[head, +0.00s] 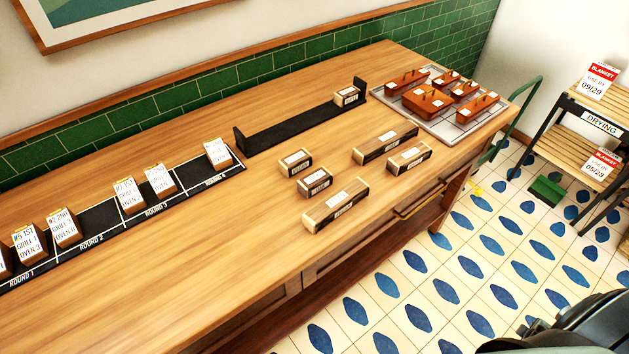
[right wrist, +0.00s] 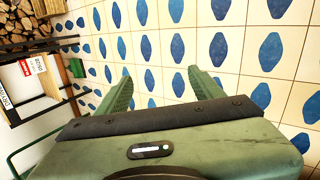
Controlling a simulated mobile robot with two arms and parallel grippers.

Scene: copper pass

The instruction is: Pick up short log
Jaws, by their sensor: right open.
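Several labelled log blocks lie on the wooden counter in the head view. Short ones are a log (head: 295,163) at the middle and another short log (head: 314,182) just in front of it. A medium-length log (head: 409,158) lies to the right. Longer logs are one (head: 336,206) nearest the front edge and one (head: 385,144) further back. Another short log (head: 346,97) sits at the right end of the black rack (head: 295,122). My right gripper (right wrist: 158,72) is open and empty above the tiled floor, away from the logs. My left gripper is not in view.
A black tray (head: 150,213) marked with rounds holds white ticket cards at the left. A metal tray (head: 410,118) with copper pans stands at the counter's far right. A drying rack (head: 587,135) stands right. A green box (head: 546,190) is on the floor. Counter front-left is clear.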

